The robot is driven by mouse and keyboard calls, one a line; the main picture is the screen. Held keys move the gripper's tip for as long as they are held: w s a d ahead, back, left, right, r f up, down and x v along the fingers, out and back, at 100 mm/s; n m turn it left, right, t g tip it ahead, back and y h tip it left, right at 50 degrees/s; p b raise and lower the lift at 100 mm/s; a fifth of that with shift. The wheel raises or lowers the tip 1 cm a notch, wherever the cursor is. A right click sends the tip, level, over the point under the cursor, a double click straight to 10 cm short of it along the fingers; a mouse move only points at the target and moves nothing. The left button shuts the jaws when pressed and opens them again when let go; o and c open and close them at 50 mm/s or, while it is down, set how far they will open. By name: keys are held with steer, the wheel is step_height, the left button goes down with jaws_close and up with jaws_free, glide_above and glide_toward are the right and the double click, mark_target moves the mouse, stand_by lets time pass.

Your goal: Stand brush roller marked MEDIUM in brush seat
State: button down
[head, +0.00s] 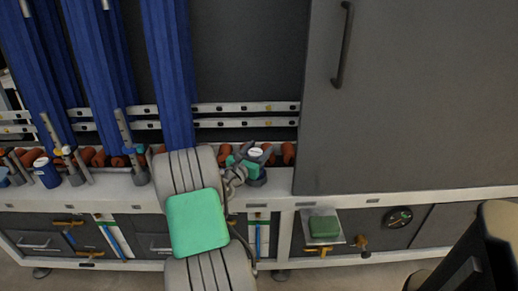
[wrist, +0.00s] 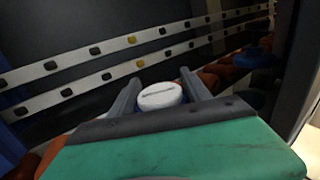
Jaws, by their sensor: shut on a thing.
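My gripper (head: 256,166) is over the ledge, just left of the grey cabinet. In the wrist view my gripper (wrist: 159,84) has its fingers on both sides of a roller with a round white end cap (wrist: 160,96). The cap faces the camera and has a dark mark, too small to read. The same white cap (head: 256,152) shows in the head view between the fingers. The roller's body and lower end are hidden by my gripper. I cannot make out the brush seat or whether the roller touches it.
Orange-brown rollers (head: 288,153) lie in a row behind the ledge. Tall blue brushes (head: 168,75) hang left. Grey posts and a dark blue cylinder (head: 46,172) stand on the left ledge. The grey cabinet (head: 400,100) closes off the right. Two perforated rails (head: 245,107) run behind.

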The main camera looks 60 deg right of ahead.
steer(key=shift+f+b, duration=0.3)
steer(key=shift+f, duration=0.35)
steer(key=shift+c, duration=2)
jaws_free()
steer(key=shift+a, duration=0.1)
steer(key=a+p, duration=0.1)
steer(key=a, duration=0.6)
steer(key=shift+w+a, duration=0.2)
steer(key=shift+a, duration=0.15)
